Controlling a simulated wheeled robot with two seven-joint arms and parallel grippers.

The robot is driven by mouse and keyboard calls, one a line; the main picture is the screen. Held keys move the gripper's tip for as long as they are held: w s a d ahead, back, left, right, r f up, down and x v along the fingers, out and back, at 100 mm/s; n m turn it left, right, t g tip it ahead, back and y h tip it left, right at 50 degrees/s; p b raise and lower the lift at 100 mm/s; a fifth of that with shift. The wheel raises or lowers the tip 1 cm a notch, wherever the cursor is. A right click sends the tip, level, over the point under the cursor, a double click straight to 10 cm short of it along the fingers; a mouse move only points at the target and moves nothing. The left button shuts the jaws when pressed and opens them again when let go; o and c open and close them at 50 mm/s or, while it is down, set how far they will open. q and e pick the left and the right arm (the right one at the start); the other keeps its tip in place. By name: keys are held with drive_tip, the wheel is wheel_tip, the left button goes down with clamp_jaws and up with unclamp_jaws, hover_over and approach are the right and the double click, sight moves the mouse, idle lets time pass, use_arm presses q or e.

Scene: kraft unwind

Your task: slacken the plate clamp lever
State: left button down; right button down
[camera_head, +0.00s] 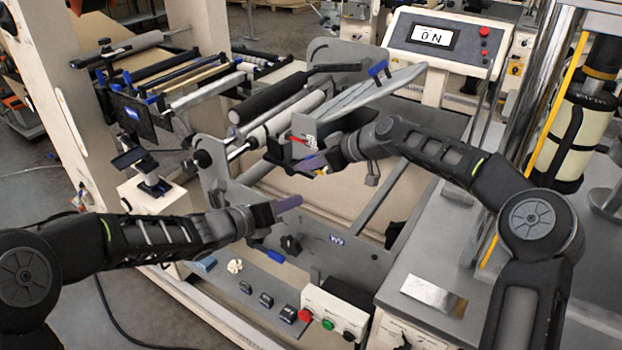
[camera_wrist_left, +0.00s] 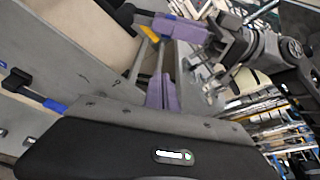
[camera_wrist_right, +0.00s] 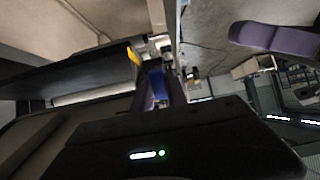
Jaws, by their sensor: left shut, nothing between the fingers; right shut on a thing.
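My right gripper (camera_head: 313,162) is shut at the small plate assembly in the middle of the machine. In the right wrist view a blue grip (camera_wrist_right: 157,84) shows at its purple fingers; I take it to be the plate clamp lever, mostly hidden by the fingers. A yellow-tipped part (camera_wrist_right: 133,56) is beside it. The right gripper also shows in the left wrist view (camera_wrist_left: 172,29), with thin bars below it. My left gripper (camera_head: 292,203) is shut and empty, below and left of the right one, over the machine's open frame.
A blue-gripped lever (camera_head: 275,256) is on the lower side plate; another blue grip (camera_head: 377,68) is higher up. Rollers (camera_head: 270,95) lie behind the grippers. The display box (camera_head: 433,38) reads ON. A button box (camera_head: 333,314) stands at the front.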

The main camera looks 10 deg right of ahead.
use_arm(q)
drive_tip(key=x, duration=0.9)
drive_tip(key=w+r, duration=0.1)
drive_tip(key=w+a+r, duration=0.1)
drive_tip(key=r, duration=0.1)
drive_tip(key=shift+w+a+r, duration=0.15)
drive_tip(key=shift+w+r, duration=0.05)
drive_tip(key=shift+r, duration=0.25)
drive_tip(key=shift+w+a+r, duration=0.2)
drive_tip(key=shift+r, duration=0.2)
use_arm(e)
drive_tip(key=c, duration=1.7)
unclamp_jaws()
use_arm(q)
drive_tip(key=shift+a, duration=0.1)
use_arm(e)
drive_tip(key=shift+o, duration=0.5)
drive_tip(key=shift+f, duration=0.15)
